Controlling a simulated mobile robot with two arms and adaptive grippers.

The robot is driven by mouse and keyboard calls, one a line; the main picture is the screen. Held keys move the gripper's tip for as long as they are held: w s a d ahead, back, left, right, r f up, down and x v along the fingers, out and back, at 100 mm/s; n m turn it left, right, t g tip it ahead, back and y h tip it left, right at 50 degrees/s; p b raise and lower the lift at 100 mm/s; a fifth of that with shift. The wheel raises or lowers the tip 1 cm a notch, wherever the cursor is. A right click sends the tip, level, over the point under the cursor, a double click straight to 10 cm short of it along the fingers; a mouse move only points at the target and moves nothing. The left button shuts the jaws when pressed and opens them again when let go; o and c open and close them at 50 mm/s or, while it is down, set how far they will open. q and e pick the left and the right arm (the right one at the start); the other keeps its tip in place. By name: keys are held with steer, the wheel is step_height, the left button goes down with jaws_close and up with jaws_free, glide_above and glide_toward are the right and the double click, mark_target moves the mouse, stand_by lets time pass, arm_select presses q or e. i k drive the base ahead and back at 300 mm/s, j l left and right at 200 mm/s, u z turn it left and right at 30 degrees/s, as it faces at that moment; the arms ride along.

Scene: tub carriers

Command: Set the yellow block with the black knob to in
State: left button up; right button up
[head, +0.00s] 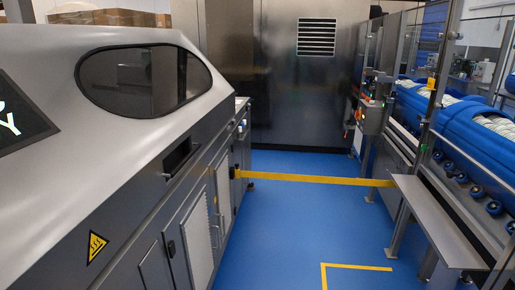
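A small yellow block (235,173) shows on the side of the grey machine on the left, at about mid-picture. A yellow band (315,180) runs from beside this block across the aisle to the frame on the right. Whether the block is set in or out cannot be told from here. Neither of my grippers is in view.
The grey machine (130,180) lines the left side. A metal shelf (435,222) juts out on the right, by a conveyor with blue tubs (455,125). A control box (373,119) stands beyond the band. The blue floor (290,235) before the band is clear.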

mark_target(237, 172)
steer(key=i+u, duration=0.15)
steer(key=i, duration=0.45)
steer(key=i+l+u, duration=0.1)
steer(key=i, duration=0.45)
steer(key=i+l+u, duration=0.15)
steer(key=u, duration=0.3)
steer(key=i+l+u, duration=0.1)
steer(key=l+u, duration=0.3)
steer(key=j, duration=0.05)
